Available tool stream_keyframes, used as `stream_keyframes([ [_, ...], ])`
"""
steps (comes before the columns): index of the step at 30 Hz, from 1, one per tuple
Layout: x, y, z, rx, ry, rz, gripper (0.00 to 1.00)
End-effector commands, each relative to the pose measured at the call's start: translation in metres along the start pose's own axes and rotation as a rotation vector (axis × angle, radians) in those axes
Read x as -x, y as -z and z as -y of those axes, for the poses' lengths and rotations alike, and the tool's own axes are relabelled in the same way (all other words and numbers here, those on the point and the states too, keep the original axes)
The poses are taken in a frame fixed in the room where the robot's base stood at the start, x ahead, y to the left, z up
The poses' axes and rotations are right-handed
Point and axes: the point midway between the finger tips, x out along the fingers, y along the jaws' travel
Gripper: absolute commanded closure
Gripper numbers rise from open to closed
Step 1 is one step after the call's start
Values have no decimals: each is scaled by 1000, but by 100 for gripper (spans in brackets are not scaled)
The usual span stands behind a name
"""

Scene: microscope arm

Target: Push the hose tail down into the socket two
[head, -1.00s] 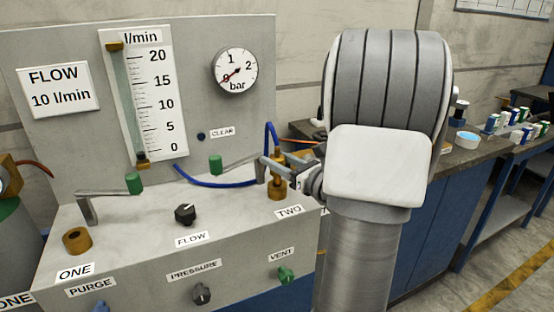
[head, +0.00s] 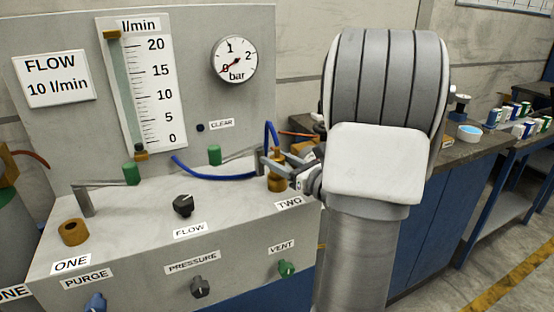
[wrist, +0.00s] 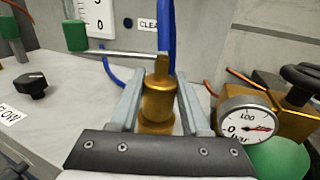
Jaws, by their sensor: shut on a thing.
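The hose tail (wrist: 160,92) is a brass fitting on the end of the blue hose (head: 215,177). In the wrist view it stands upright between my gripper's fingers (wrist: 158,98), which are shut on it. Socket two (head: 277,185) is a brass collar on the bench top behind the TWO label. The tail is in line with this socket, its lower end at or inside the collar; the exact depth is hidden. My gripper (head: 276,163) reaches in from the right in the head view.
A flat metal arm with a green knob (head: 214,154) reaches close to the hose tail. A similar arm with a green knob (head: 131,173) stands near socket one (head: 73,232), which is empty. A brass regulator with gauge (wrist: 246,129) is close on the right in the wrist view.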

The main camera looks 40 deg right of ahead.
Motion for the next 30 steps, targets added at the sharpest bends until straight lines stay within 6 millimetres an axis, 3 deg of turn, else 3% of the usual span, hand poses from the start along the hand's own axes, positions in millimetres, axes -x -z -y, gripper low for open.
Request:
stream_keyframes([
  [6, 0, 6, 0, 0, 0, 1, 100],
  [7, 0, 5, 0, 1, 0, 1, 50],
  [12, 0, 5, 0, 1, 0, 1, 20],
  [23, 3, 5, 0, 0, 1, -1, 19],
  [26, 14, 4, 1, 0, 3, -1, 19],
  [30, 42, 3, 2, 1, 6, -2, 19],
])
